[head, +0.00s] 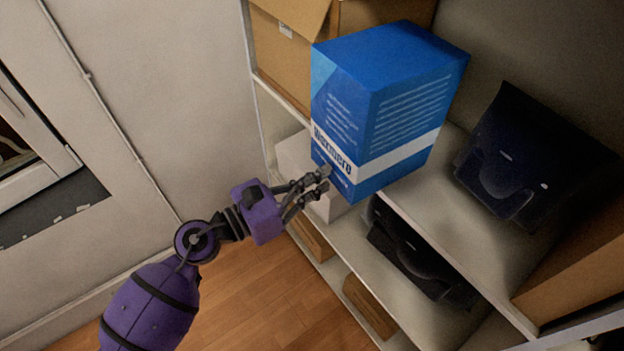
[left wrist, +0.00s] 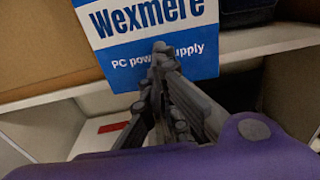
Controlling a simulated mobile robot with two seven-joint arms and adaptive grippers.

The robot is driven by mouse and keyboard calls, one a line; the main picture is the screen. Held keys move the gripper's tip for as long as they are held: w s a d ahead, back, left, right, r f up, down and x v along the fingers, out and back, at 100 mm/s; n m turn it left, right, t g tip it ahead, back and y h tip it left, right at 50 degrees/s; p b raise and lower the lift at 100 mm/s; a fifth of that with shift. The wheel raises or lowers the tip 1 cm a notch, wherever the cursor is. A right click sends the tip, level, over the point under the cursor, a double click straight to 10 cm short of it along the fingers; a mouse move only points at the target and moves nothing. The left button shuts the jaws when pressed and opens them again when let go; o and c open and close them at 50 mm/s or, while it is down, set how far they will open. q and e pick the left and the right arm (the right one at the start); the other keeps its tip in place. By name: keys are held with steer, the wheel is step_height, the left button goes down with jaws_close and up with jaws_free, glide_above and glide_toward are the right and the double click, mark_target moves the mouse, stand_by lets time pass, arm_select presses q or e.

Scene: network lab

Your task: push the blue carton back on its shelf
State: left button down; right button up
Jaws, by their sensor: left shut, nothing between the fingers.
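The blue carton (head: 385,105) with a white band stands on a shelf (head: 450,215) of the rack, and its lower front corner juts out past the shelf's front edge. Its front also fills the upper middle of the left wrist view (left wrist: 150,30), where it reads "Wexmere" and "PC power supply". My left gripper (head: 326,178) is shut and empty, with its fingertips at the lower part of the carton's front face. In the left wrist view the fingertips (left wrist: 160,47) overlap that face; whether they touch it I cannot tell. My right gripper is not in view.
A black device (head: 520,155) stands on the same shelf to the right. Cardboard boxes (head: 285,50) are behind the carton at the upper left. Another dark device (head: 415,255) and boxes sit on lower shelves. The wooden floor (head: 245,300) in front is clear.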

mark_target(341, 167)
arm_select(q)
steer(key=p+x, duration=0.1)
steer(key=x, duration=0.5)
steer(key=shift+d, duration=0.1)
